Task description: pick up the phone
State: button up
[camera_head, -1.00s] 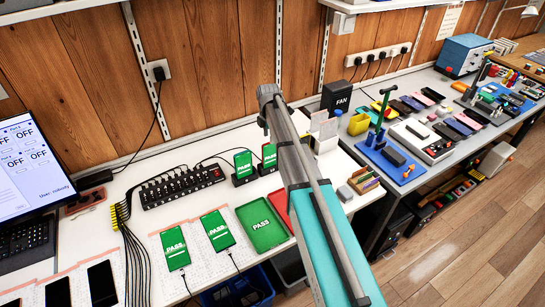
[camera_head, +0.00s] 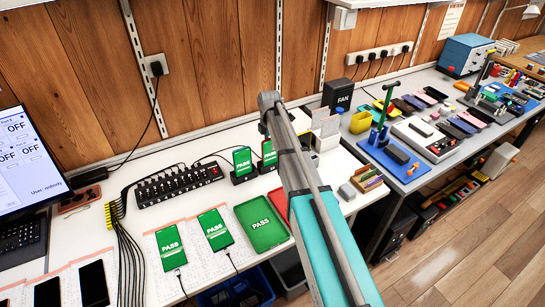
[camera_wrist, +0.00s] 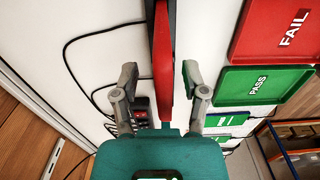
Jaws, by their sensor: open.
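In the wrist view my gripper (camera_wrist: 160,80) is open, its two grey fingers on either side of a slim red upright thing (camera_wrist: 162,45) with a dark part beside it. It looks like a phone seen edge-on in a stand; gaps show between it and both fingers. In the head view two phones with green PASS screens stand in black docks, one in full view (camera_head: 242,160) and one partly behind my arm (camera_head: 269,155). Two more PASS phones lie flat, one at left (camera_head: 171,243) and one at right (camera_head: 215,230). My gripper is hidden in the head view.
A green PASS tray (camera_head: 261,224) and a red FAIL tray (camera_wrist: 282,32) lie beside the stands. A black power strip (camera_head: 180,187) and cables run along the bench. Dark phones lie at front left.

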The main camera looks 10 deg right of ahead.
jog(key=shift+f, duration=0.1)
dwell(0.6)
grip_shut()
